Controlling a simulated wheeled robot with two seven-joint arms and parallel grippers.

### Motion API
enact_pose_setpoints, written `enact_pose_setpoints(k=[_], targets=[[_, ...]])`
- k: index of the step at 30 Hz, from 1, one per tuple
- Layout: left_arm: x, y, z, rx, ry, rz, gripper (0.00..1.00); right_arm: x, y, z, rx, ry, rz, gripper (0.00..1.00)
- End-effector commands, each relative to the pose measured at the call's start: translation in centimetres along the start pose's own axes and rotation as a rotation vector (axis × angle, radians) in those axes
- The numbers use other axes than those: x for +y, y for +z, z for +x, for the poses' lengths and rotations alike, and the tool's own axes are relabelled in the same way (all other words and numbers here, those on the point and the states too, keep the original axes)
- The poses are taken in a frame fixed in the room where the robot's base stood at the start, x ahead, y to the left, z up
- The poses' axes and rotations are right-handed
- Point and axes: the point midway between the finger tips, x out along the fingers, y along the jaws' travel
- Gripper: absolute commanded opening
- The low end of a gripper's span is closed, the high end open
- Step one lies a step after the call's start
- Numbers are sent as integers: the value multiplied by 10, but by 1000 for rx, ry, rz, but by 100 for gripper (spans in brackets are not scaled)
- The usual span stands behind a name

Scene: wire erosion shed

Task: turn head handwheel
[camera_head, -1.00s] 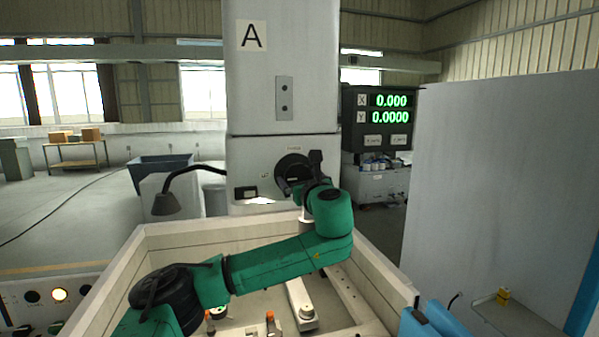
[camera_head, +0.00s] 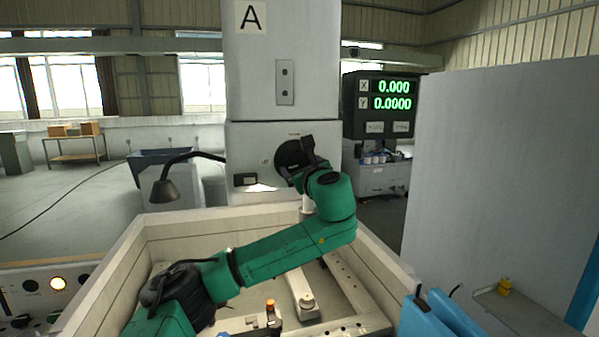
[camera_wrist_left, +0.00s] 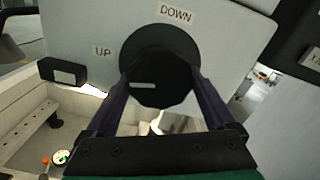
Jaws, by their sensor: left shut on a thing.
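The black head handwheel (camera_head: 289,156) is on the front of the white machine head (camera_head: 250,150). My left gripper (camera_wrist_left: 160,92) is shut on the handwheel, one finger along each side. In the head view my green left arm and wrist hide part of the handwheel. My right gripper is not in view.
A pale open tank (camera_head: 190,226) with fixtures lies below my left arm. A bent black lamp (camera_head: 164,188) stands left of the head. A readout (camera_head: 380,105) shows X 0.000 and Y 0.0000. A large grey panel (camera_head: 500,180) stands at the right.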

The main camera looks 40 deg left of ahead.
Motion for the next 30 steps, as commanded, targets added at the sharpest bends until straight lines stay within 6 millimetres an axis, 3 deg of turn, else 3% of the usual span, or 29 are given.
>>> enact_pose_setpoints(k=[9,30], targets=[[0,-6,0,3,0,-291,33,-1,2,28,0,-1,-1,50],[-1,-5,0,4,4,-956,33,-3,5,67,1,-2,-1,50]])
